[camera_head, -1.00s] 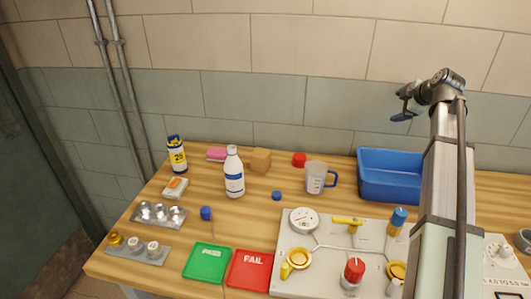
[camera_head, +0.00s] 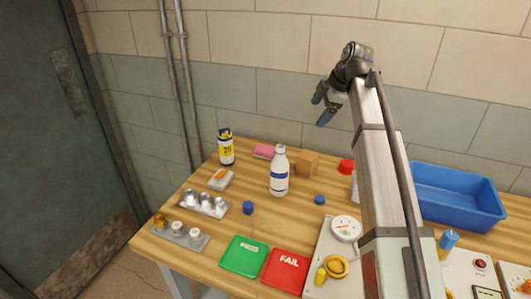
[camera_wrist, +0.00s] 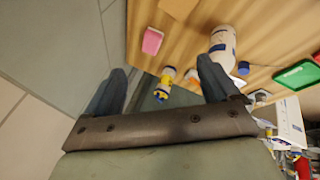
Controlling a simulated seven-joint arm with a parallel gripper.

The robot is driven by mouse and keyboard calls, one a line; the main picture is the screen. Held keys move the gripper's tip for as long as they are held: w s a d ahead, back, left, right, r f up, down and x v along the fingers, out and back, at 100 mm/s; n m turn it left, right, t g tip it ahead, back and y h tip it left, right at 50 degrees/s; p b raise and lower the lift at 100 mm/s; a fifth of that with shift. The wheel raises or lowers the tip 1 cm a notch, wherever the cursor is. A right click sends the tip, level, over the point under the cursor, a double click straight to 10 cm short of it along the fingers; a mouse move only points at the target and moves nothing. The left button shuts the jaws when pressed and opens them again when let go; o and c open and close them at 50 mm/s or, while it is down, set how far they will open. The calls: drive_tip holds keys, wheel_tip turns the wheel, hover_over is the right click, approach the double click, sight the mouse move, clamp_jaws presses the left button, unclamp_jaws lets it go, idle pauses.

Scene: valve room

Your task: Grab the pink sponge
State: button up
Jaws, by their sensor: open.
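The pink sponge (camera_head: 264,151) lies at the back edge of the wooden table, left of the white bottle and near the wall. It also shows in the wrist view (camera_wrist: 152,41), near the table's edge, beyond the fingers. My gripper (camera_head: 322,107) is raised well above the table, to the right of the sponge and apart from it. Its two dark fingers are spread wide and empty in the wrist view (camera_wrist: 160,88).
A white bottle (camera_head: 279,172) stands right of the sponge, with a cardboard box (camera_head: 308,163) behind it. A yellow-labelled canister (camera_head: 226,149) stands left. A blue bin (camera_head: 456,197) is at the right. The tiled wall (camera_head: 240,95) rises directly behind the table.

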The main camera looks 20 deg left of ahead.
drive_tip(key=w+a+f+m+g, duration=0.1)
drive_tip(key=w+a+f+m, duration=0.2)
drive_tip(key=a+f, duration=0.35)
drive_tip(key=w+a+f+m+g, duration=0.1)
drive_tip(key=w+a+f+m, duration=0.25)
drive_tip(key=a, duration=0.55)
approach(267, 148)
drive_tip(key=shift+n, duration=0.35)
drive_tip(key=x, duration=0.5)
drive_tip(key=shift+w+a+r, duration=0.15)
drive_tip(key=shift+w+a, duration=0.05)
drive_tip(key=shift+h, duration=0.3)
drive_tip(key=shift+s+x, duration=0.15)
drive_tip(key=shift+x, duration=1.15)
drive_tip(key=shift+s+x, duration=0.1)
drive_tip(key=shift+x, duration=1.15)
drive_tip(key=shift+d, duration=0.1)
drive_tip(key=c, duration=1)
drive_tip(key=shift+c, duration=0.2)
drive_tip(key=shift+r, duration=0.1)
